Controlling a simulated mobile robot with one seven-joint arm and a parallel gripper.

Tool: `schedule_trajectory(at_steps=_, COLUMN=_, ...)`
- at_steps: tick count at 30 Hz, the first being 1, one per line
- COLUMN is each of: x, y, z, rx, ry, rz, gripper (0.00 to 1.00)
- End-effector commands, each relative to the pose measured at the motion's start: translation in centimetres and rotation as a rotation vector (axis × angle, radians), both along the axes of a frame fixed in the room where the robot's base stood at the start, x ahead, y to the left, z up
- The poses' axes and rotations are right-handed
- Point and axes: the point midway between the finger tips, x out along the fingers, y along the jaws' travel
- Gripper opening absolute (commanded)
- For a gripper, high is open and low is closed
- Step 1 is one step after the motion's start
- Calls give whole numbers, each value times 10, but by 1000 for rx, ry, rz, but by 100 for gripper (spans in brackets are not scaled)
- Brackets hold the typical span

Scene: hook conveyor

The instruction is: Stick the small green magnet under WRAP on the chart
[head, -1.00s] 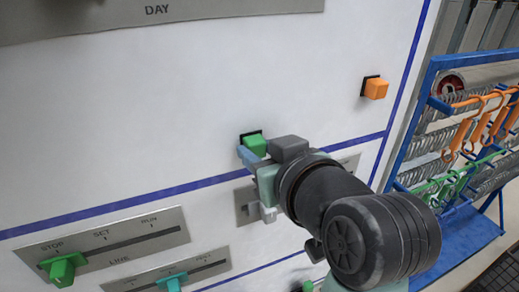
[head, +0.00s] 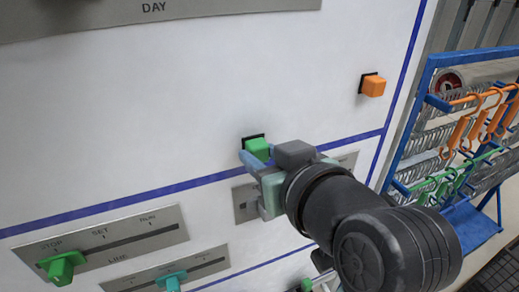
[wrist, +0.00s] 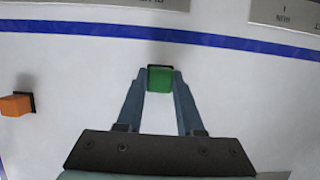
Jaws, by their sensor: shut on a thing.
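The small green magnet (head: 258,148) is a green block with a dark square backing, at the white chart panel just above a blue line. My gripper (head: 257,157) is shut on it, one finger on each side. In the wrist view the green magnet (wrist: 160,79) sits between the two fingertips (wrist: 160,82), with its dark backing toward the panel. I cannot tell whether the backing touches the panel. The word WRAP is not readable in either view.
An orange magnet (head: 373,85) is on the panel to the right. Below the blue line are slider plates, one with a green knob (head: 61,268) and one with a teal knob (head: 171,281). A blue rack (head: 425,90) with orange and green hooks stands at the right.

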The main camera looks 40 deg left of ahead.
Motion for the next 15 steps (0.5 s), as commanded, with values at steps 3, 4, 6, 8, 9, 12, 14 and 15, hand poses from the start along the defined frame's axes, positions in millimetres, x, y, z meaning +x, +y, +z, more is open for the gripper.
schedule_trajectory(at_steps=3, x=-2, y=-5, z=0, rx=1, ry=-1, rz=-2, gripper=0)
schedule_trajectory(at_steps=4, x=-2, y=-6, z=0, rx=1, ry=0, rz=-2, gripper=0)
schedule_trajectory(at_steps=6, x=-3, y=-9, z=0, rx=1, ry=0, rz=-3, gripper=0)
schedule_trajectory(at_steps=8, x=-4, y=-11, z=0, rx=1, ry=0, rz=-2, gripper=0)
schedule_trajectory(at_steps=9, x=-5, y=-13, z=0, rx=1, ry=0, rz=-2, gripper=0)
schedule_trajectory(at_steps=12, x=-6, y=-16, z=0, rx=0, ry=0, rz=-1, gripper=0)
schedule_trajectory(at_steps=14, x=-7, y=-18, z=0, rx=0, ry=-1, rz=-2, gripper=0)
schedule_trajectory(at_steps=15, x=-8, y=-20, z=0, rx=0, ry=-1, rz=-2, gripper=0)
